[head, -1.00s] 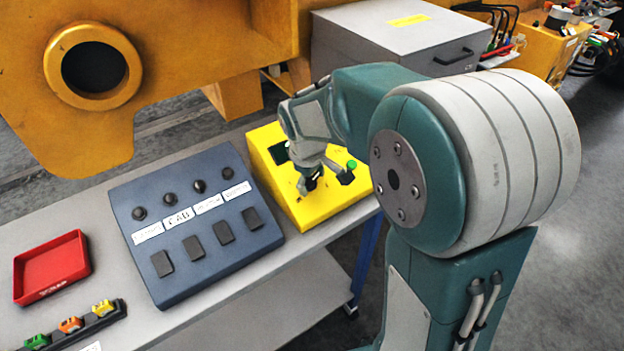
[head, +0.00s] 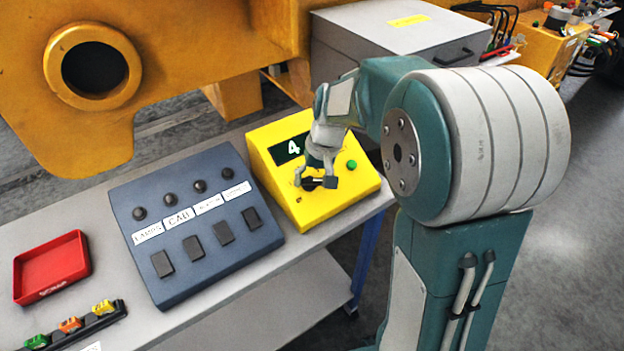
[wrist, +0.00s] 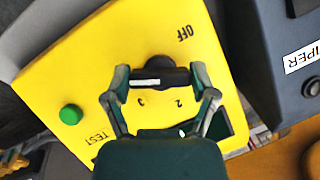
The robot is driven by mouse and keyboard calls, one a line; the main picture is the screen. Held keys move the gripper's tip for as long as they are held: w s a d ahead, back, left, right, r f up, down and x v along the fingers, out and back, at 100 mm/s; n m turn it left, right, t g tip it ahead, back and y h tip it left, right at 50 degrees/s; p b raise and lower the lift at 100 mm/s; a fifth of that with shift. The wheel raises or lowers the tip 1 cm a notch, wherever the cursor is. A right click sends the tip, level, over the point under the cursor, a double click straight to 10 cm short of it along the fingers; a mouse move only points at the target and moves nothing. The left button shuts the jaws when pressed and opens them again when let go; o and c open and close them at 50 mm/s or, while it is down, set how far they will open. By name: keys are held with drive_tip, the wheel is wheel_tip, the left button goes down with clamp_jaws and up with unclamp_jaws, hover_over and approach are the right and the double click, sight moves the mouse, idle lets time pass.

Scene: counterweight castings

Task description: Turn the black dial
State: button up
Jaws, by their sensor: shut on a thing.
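The yellow box (head: 345,206) stands on the bench, with a dark display reading 4 (head: 289,149) and a green button (head: 351,164). The black dial (wrist: 158,72) is on its sloped face, with a white mark across it; OFF, TEST and the numbers 2 and 3 are printed around it. My gripper (wrist: 160,85) is shut on the dial, one finger on each side. In the head view my gripper (head: 317,181) is over the dial and hides much of it.
A blue-grey panel (head: 190,278) with several knobs and dark switches is left of the yellow box. A red tray (head: 50,267) and a rack of small coloured pieces (head: 70,327) lie further left. A grey case (head: 400,40) stands behind.

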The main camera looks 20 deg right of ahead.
drive_tip(key=shift+w+m, duration=0.1)
drive_tip(key=shift+m, duration=0.4)
drive_tip(key=o, duration=1)
drive_tip(key=v, duration=1.2)
drive_tip(key=shift+d+f, duration=0.1)
drive_tip(key=shift+d, duration=0.1)
drive_tip(key=s+a+t, duration=0.1)
drive_tip(key=s, duration=0.5)
drive_tip(key=s+a+n+t+h, duration=0.1)
drive_tip(key=s+t, duration=0.1)
drive_tip(key=s, duration=0.5)
drive_tip(key=s+a+n+t+h, duration=0.1)
drive_tip(key=s+t, duration=0.1)
drive_tip(key=s, duration=0.5)
drive_tip(key=shift+s+f, duration=0.15)
drive_tip(key=shift+s, duration=0.05)
